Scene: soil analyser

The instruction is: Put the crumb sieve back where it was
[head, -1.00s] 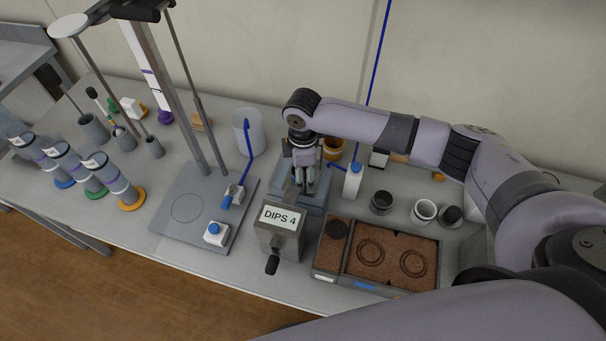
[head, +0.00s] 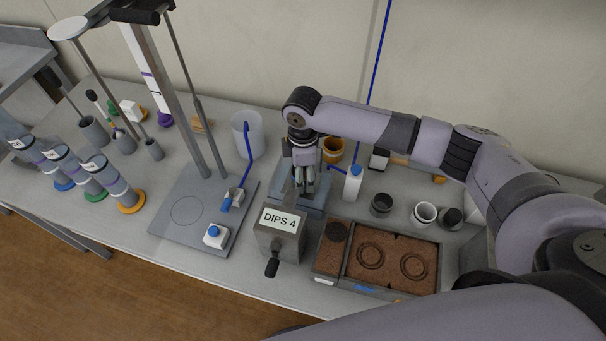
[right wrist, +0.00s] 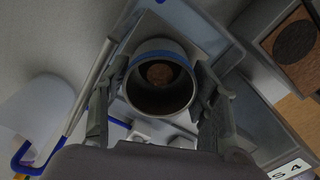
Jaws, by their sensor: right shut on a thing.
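The crumb sieve seems to be the round cup with a blue band (right wrist: 158,100) in the right wrist view. It is dark inside, with a brown disc showing at its far end. My right gripper (head: 305,183) is shut on it, one finger on each side of the cup. In the head view the gripper points down over the grey-blue basin (head: 316,207) behind the DIPS 4 box (head: 280,235). The cup is mostly hidden by the fingers there, and I cannot tell whether it touches the basin. My left gripper is not in view.
A soil tray (head: 440,265) with two ring marks lies right of the box. A white bottle (head: 353,184), an orange-brown pot (head: 333,149) and small cups (head: 424,213) stand behind it. A grey stand plate (head: 180,235) and a clear beaker (head: 247,135) are on the left.

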